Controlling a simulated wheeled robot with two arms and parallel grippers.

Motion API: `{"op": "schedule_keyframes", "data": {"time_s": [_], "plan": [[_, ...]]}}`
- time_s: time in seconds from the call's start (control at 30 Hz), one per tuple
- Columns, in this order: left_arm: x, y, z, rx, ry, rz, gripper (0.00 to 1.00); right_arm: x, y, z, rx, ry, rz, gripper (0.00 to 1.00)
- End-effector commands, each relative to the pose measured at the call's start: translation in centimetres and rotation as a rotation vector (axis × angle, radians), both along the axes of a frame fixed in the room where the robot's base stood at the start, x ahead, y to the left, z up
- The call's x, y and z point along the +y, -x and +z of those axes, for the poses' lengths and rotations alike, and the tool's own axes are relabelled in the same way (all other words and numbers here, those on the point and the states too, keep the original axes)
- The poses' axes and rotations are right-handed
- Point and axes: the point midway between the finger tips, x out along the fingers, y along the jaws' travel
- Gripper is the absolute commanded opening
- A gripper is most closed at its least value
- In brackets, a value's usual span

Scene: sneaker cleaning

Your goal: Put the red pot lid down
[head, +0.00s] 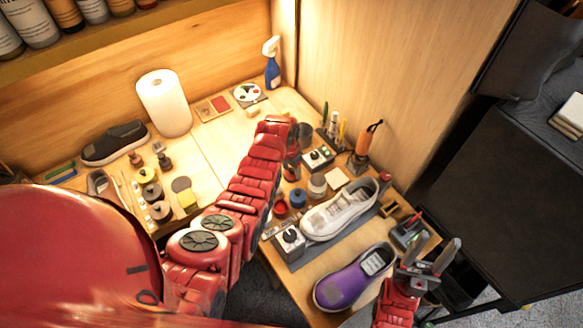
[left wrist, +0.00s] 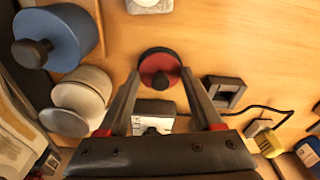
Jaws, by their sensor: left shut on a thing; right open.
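The red pot lid (left wrist: 152,64), a red disc with a dark rim and a dark knob, shows in the left wrist view between the fingertips of my left gripper (left wrist: 160,78). The left gripper is shut on it. Whether the lid touches the table is hard to tell. In the head view my left arm reaches over the bench and largely hides the gripper and lid. A small red pot (head: 281,209) stands beside the arm. My right gripper (head: 432,262) is open and empty, right of the purple shoe (head: 349,281).
A blue pot (left wrist: 68,35) and a pale pot (left wrist: 85,88) stand left of the lid in the left wrist view. A white sneaker (head: 339,211), spray bottle (head: 271,65) and paper towel roll (head: 165,103) stand on the bench.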

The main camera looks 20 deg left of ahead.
Motion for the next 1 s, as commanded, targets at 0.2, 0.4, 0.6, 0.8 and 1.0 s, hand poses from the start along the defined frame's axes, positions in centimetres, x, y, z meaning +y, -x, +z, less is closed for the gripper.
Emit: {"op": "schedule_keyframes", "data": {"time_s": [0.2, 0.4, 0.6, 0.8, 1.0], "plan": [[-0.01, -0.01, -0.21, -0.001, 0.0, 0.0, 0.15, 0.0, 0.0, 0.04, 0.0, 0.0, 0.0, 0.5], [-0.01, -0.02, -0.48, -0.001, 0.0, 0.0, 0.71, 0.0, 0.0, -0.24, 0.0, 0.0, 0.0, 0.5], [0.0, -0.02, -0.42, -0.001, 0.0, 0.0, 0.96, 0.0, 0.0, -0.2, 0.0, 0.0, 0.0, 0.5], [0.0, -0.03, -0.39, -0.001, 0.0, 0.0, 0.96, 0.0, 0.0, -0.18, 0.0, 0.0, 0.0, 0.5], [0.02, -0.1, 0.28, -0.003, 0.0, 0.0, 0.96, 0.0, 0.0, -0.19, 0.0, 0.0, 0.0, 0.5]]}}
